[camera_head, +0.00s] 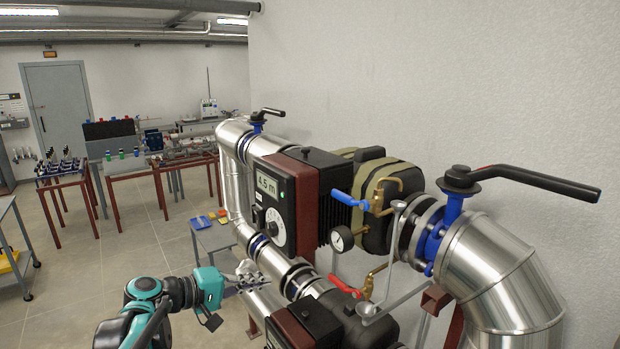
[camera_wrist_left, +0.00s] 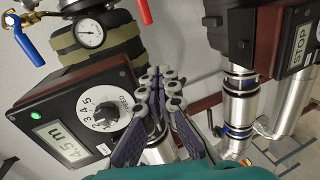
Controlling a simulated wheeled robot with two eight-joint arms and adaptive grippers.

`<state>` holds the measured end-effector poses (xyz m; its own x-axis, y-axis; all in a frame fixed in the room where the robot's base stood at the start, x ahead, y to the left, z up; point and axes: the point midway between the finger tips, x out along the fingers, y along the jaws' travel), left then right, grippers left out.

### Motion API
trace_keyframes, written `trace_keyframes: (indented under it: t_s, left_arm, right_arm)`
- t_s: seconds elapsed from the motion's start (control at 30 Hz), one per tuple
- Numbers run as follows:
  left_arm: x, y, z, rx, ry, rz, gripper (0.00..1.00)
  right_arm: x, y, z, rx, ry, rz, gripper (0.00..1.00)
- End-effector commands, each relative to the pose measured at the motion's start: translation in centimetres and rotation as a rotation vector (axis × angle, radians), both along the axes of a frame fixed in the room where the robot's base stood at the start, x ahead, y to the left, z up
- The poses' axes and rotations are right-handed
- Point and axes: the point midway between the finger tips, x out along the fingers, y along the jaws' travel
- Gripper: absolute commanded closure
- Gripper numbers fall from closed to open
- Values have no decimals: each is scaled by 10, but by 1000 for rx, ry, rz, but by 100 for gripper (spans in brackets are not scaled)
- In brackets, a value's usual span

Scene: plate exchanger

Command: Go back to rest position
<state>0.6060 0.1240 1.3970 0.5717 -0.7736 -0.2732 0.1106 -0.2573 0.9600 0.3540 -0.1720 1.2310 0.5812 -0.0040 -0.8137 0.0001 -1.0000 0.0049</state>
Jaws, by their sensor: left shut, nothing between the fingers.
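My left gripper (camera_head: 256,281) comes in from the lower left, its teal arm bent. It is shut and empty, apart from the pipework as far as I can tell, in front of the lower silver pipe. In the left wrist view its grey fingertips (camera_wrist_left: 163,76) meet, beside the pump control box (camera_wrist_left: 62,138) with its "4.5 m" display and round dial (camera_wrist_left: 103,112). That control box (camera_head: 272,205) also shows in the head view, above and right of the gripper. My right gripper is in neither view.
Large silver pipes (camera_head: 500,275) and a black valve handle (camera_head: 535,182) fill the right side. A blue lever (camera_head: 348,199), a gauge (camera_head: 341,238) and a red lever (camera_head: 344,286) stick out. Red-framed tables (camera_head: 130,172) stand farther back; open floor lies left.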

Motion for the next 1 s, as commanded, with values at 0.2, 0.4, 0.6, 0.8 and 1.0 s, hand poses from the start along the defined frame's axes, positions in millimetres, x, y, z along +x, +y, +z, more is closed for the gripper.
trace_keyframes:
  t_s: [0.2, 0.4, 0.6, 0.8, 1.0]
  left_arm:
    - [-41, -16, -60, 183, 29, -9, 100]
    - [-102, -19, -143, 450, 46, -22, 100]
    - [-187, 6, -262, 859, 18, -51, 100]
    - [-237, 42, -336, 1175, -46, -79, 100]
    - [-252, 59, -356, 1300, -79, -90, 100]
  right_arm:
    - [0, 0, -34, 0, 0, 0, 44]
    - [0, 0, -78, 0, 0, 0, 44]
    - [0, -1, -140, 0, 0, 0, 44]
    - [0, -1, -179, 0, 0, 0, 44]
    - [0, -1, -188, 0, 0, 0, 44]
